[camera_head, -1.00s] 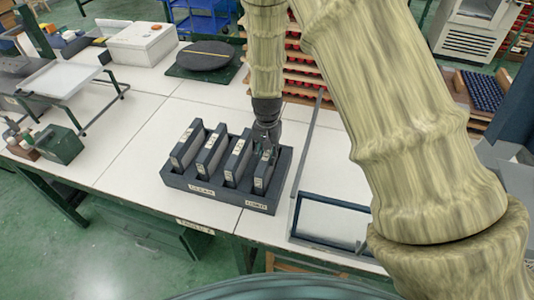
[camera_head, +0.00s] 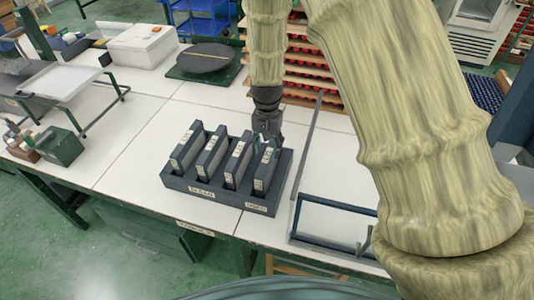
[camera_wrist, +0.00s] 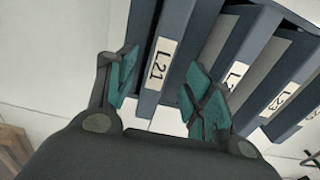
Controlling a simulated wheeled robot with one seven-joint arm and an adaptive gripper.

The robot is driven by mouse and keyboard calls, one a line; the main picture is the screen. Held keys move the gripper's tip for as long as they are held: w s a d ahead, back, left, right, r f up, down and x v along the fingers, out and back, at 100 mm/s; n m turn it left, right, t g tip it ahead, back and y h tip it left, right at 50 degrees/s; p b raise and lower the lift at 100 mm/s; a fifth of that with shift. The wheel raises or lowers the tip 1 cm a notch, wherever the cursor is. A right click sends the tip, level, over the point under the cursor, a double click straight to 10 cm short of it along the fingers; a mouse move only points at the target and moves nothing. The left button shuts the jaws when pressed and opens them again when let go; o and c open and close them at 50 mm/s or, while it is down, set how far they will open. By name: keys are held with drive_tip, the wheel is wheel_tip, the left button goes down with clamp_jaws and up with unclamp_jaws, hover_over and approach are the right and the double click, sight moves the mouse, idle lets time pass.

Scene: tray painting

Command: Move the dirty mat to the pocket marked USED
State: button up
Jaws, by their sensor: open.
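A dark rack (camera_head: 180,184) on the white table holds several upright dark mats with pale labels. The rightmost mat (camera_head: 264,172) is beneath my gripper (camera_head: 267,143) in the head view. In the wrist view my gripper (camera_wrist: 163,90) is open, with green fingertips spread to either side of the mat labelled L21 (camera_wrist: 150,98). I cannot tell whether the fingers touch it. Two pale labels sit on the rack front, a left one (camera_head: 202,192) and a right one (camera_head: 257,208); their wording is too blurred to read surely. I cannot tell which mat is dirty.
A dark-framed stand (camera_head: 335,222) is just right of the rack. A round dark turntable (camera_head: 207,57) and a white box (camera_head: 143,45) stand at the back. A white tray on a frame (camera_head: 60,80) is at left.

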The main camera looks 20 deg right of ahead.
wheel_tip(320, 180, up, 14)
drive_tip(key=p, duration=0.6)
drive_tip(key=shift+r, duration=0.2)
idle(0.6)
idle(0.3)
